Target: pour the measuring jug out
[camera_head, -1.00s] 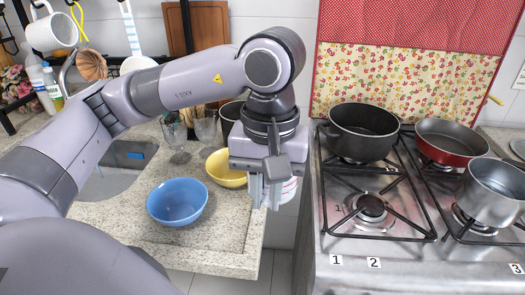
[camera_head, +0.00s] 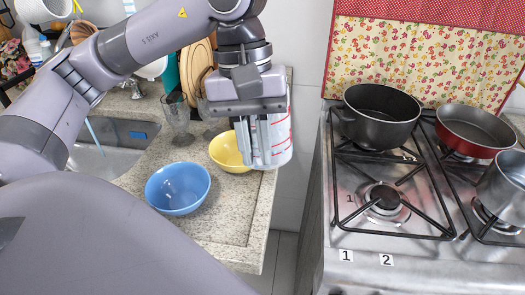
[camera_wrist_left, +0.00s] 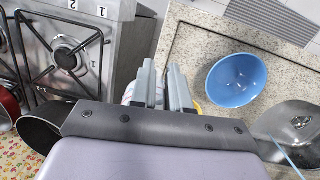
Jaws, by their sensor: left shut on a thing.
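The measuring jug (camera_head: 281,138) is pale and see-through with red markings. My left gripper (camera_head: 262,160) is shut on it and holds it above the counter's right edge, to the right of the yellow bowl. The jug looks about upright; the gripper hides its left side and top, and its contents cannot be told. In the left wrist view my gripper's fingers (camera_wrist_left: 163,90) hide most of the jug. A blue bowl (camera_head: 178,204) stands on the counter, left of and nearer than the jug, with a pale glint inside. My right gripper is out of view.
A yellow bowl (camera_head: 226,156) and glasses (camera_head: 178,118) stand behind the blue bowl. The sink (camera_head: 100,155) is at left, with a thin pale-blue streak above it. The stove (camera_head: 400,255) at right, across a gap, holds a black pot (camera_head: 378,125) and a red pan (camera_head: 474,132).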

